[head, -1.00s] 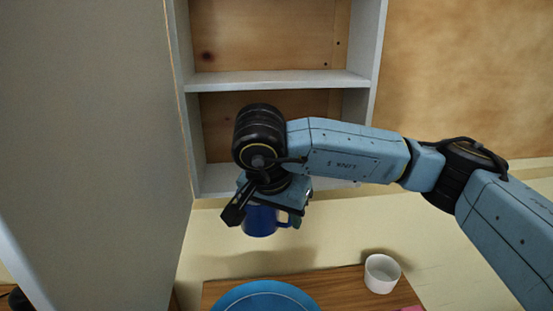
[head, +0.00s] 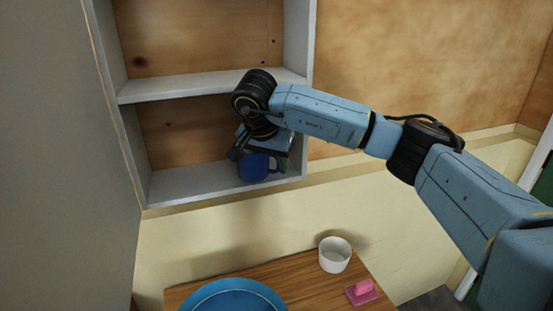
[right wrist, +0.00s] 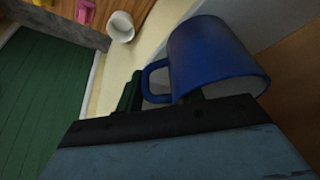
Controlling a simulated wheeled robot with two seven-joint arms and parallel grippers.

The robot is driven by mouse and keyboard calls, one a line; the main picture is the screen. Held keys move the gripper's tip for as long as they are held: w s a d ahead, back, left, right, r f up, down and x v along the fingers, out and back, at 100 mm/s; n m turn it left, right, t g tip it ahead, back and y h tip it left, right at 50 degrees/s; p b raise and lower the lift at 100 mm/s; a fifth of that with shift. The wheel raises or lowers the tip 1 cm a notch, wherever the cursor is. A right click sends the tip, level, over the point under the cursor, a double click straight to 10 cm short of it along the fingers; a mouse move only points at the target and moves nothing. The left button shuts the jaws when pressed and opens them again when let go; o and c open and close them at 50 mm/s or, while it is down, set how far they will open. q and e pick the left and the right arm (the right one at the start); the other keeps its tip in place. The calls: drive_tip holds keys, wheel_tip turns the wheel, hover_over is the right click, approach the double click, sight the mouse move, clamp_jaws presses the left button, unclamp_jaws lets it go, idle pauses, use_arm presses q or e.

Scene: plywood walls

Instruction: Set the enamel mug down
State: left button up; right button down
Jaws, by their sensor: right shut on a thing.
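The blue enamel mug (head: 254,168) is held upright under my right gripper (head: 262,157), at the right part of the cabinet's lower compartment. Its base is close to the lower shelf board (head: 190,184); I cannot tell whether it touches. My right gripper is shut on the mug. In the right wrist view the mug (right wrist: 212,55) shows with its handle to the left, beside a dark green finger (right wrist: 131,92); the grip itself is partly hidden. My left gripper is not in view.
The lower compartment's left part is clear. Below, a wooden table (head: 300,275) bears a blue plate (head: 232,297), a white cup (head: 335,255) and a pink object (head: 361,292).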

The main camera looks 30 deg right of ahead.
drive_tip(key=w+d, duration=0.1)
drive_tip(key=d, duration=0.1)
drive_tip(key=shift+w+d+p, duration=0.3)
drive_tip(key=shift+w+p, duration=0.05)
drive_tip(key=shift+a+f, duration=0.1)
drive_tip(key=shift+f, duration=0.6)
drive_tip(key=c, duration=0.9)
unclamp_jaws()
drive_tip(key=shift+f, duration=0.1)
drive_tip(key=shift+s, duration=0.1)
drive_tip(key=b+v, duration=0.1)
drive_tip(key=v, duration=0.6)
drive_tip(key=shift+a+r, duration=0.2)
drive_tip(key=shift+r, duration=0.1)
